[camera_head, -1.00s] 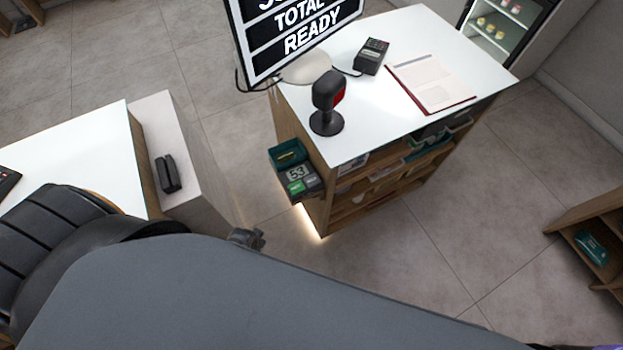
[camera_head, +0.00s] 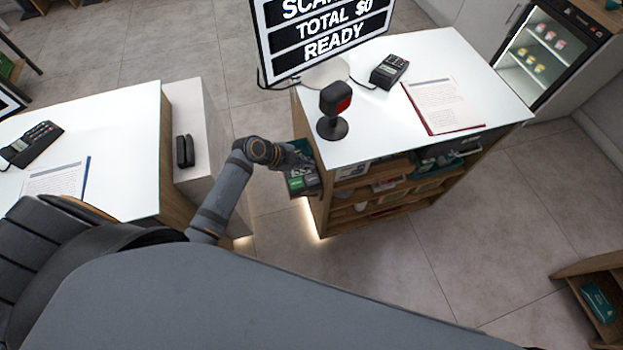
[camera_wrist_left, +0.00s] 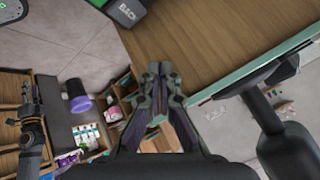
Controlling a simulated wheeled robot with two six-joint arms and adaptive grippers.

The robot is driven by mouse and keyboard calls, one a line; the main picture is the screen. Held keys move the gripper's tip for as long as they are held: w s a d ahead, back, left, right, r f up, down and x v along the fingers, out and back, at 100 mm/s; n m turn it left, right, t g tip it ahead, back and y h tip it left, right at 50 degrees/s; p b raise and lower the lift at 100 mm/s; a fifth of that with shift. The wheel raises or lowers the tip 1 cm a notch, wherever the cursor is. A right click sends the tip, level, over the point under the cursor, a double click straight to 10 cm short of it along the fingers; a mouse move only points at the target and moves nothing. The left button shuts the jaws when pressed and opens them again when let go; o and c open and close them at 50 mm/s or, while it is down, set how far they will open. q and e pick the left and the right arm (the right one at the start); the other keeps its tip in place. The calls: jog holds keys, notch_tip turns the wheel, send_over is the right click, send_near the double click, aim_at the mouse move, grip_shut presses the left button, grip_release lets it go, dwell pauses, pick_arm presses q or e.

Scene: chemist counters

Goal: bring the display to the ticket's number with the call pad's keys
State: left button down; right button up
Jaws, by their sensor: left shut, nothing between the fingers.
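The call pad (camera_head: 305,184) is on the left side of the right-hand counter, low below its top, with a green key showing. My left gripper (camera_head: 296,160) is shut and empty, in front of the pad's upper part in the head view, hiding the display digits. In the left wrist view its closed fingertips (camera_wrist_left: 160,70) point towards a wooden panel. A dark pad with a key marked BACK (camera_wrist_left: 127,10) is cut off at the top edge, apart from the tips. I cannot make out a ticket number. My right gripper is not in view.
The left counter (camera_head: 110,115) flanks a floor gap. A fridge (camera_head: 545,50) stands behind.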

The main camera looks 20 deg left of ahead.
aim_at(310, 180)
pick_arm(q)
jog(key=shift+w+d+r+m+h, duration=0.15)
jog(key=shift+r+m, duration=0.1)
jog(key=shift+r, duration=0.1)
jog(key=shift+w+d+r+m+h, duration=0.1)
jog(key=shift+w+r+m+h, duration=0.05)
jog(key=shift+r+m, duration=0.15)
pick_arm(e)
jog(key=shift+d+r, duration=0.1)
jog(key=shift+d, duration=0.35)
